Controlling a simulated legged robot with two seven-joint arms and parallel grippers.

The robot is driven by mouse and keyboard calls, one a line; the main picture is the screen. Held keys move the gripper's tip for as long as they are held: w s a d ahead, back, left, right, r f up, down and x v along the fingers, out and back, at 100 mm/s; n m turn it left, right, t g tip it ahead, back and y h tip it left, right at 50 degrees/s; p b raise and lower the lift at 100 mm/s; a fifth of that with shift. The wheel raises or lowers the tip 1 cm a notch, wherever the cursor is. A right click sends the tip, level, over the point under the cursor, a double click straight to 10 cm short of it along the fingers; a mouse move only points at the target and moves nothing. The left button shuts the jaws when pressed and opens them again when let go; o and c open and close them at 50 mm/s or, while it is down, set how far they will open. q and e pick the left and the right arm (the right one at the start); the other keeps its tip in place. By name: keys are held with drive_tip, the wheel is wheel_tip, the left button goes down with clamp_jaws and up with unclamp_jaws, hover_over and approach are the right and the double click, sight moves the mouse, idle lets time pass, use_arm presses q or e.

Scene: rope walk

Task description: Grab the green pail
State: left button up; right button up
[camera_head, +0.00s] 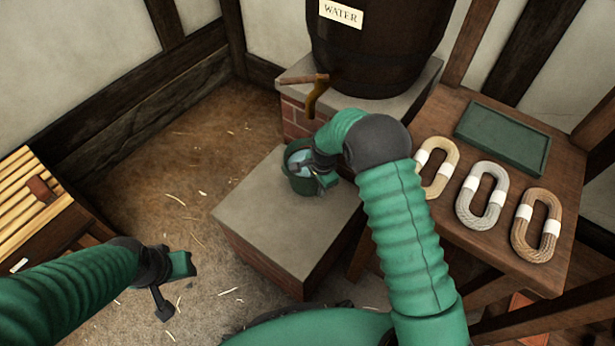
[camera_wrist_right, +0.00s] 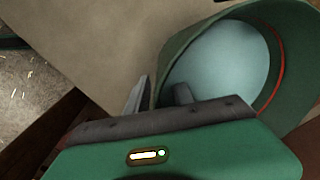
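The green pail (camera_head: 301,184) stands upright on a stone-topped block (camera_head: 262,215), with pale blue water inside. Its rim, red inner line and water fill the upper right of the right wrist view (camera_wrist_right: 290,75). My right gripper (camera_head: 318,178) is at the near right side of the pail. In the right wrist view its two fingers (camera_wrist_right: 160,95) straddle the pail's wall, one outside and one inside, with a gap between them. The arm hides part of the pail in the head view. My left gripper (camera_head: 174,286) is open and empty, above the floor at lower left.
A water barrel (camera_head: 371,50) with a wooden tap (camera_head: 316,92) stands on a plinth behind the pail. At right, a wooden table (camera_head: 475,245) holds rope coils (camera_head: 482,195) and a green tray (camera_head: 503,137). A slatted wooden piece (camera_head: 35,205) stands at left. Straw-strewn floor (camera_head: 185,170) lies between.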

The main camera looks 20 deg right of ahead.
drive_tip(key=shift+s, duration=0.1)
clamp_jaws()
idle(1.2)
